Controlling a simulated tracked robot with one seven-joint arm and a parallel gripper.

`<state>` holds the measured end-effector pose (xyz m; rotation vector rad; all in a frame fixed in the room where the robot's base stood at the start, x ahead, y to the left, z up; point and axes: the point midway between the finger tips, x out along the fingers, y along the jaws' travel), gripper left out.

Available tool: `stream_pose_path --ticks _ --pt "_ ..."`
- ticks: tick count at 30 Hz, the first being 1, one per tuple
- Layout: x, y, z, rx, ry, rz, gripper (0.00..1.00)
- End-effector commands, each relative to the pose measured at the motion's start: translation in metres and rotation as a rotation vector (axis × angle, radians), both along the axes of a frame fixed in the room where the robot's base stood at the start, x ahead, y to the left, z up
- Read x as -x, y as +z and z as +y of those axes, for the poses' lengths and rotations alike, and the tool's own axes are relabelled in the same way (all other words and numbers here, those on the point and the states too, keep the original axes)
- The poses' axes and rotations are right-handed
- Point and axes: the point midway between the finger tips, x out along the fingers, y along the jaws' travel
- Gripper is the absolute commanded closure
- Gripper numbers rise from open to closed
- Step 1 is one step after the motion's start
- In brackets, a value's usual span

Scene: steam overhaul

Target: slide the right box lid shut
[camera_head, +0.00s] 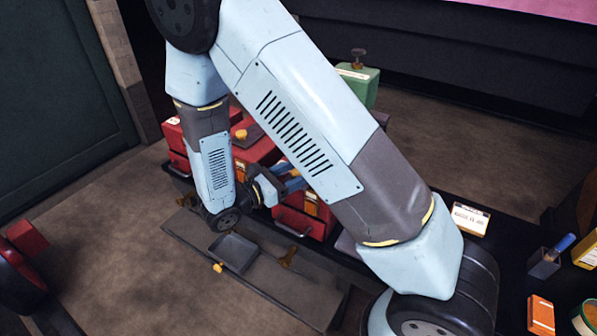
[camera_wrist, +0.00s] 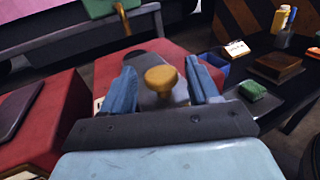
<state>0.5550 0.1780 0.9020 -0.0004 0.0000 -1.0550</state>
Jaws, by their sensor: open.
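The right red box (camera_wrist: 185,58) is ahead of my gripper in the wrist view, with a dark grey lid (camera_wrist: 146,58) on its top. The lid's yellow knob (camera_wrist: 161,80) stands between my two blue fingers. My gripper (camera_wrist: 163,74) is open, with a finger on each side of the knob; I see a gap on both sides. In the head view my gripper (camera_head: 290,184) is low over the red boxes, and my arm hides most of the right box and its lid. The opening under the lid cannot be made out.
The left red box (camera_wrist: 60,118) has its own dark lid (camera_wrist: 16,108); its yellow knob (camera_head: 241,134) shows in the head view. A green box (camera_head: 360,86) stands behind. A metal tray (camera_head: 234,252) lies in front. A green block (camera_wrist: 253,90) and card (camera_wrist: 236,48) are at right.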

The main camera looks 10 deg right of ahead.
Motion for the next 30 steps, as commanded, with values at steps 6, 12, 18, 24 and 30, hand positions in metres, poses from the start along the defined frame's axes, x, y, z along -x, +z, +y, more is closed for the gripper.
stream_pose_path --ticks 6,12,18,24,30 --pt "-0.008 0.000 -0.014 -0.001 -0.001 0.000 0.40" --pt "-0.009 0.000 -0.016 -0.001 -0.001 0.000 0.40" --pt "-0.009 0.000 -0.016 -0.001 -0.001 0.000 0.47" --pt "-0.009 0.000 -0.016 -0.001 -0.001 0.000 0.66" --pt "-0.009 0.000 -0.016 -0.001 -0.001 0.000 0.86"
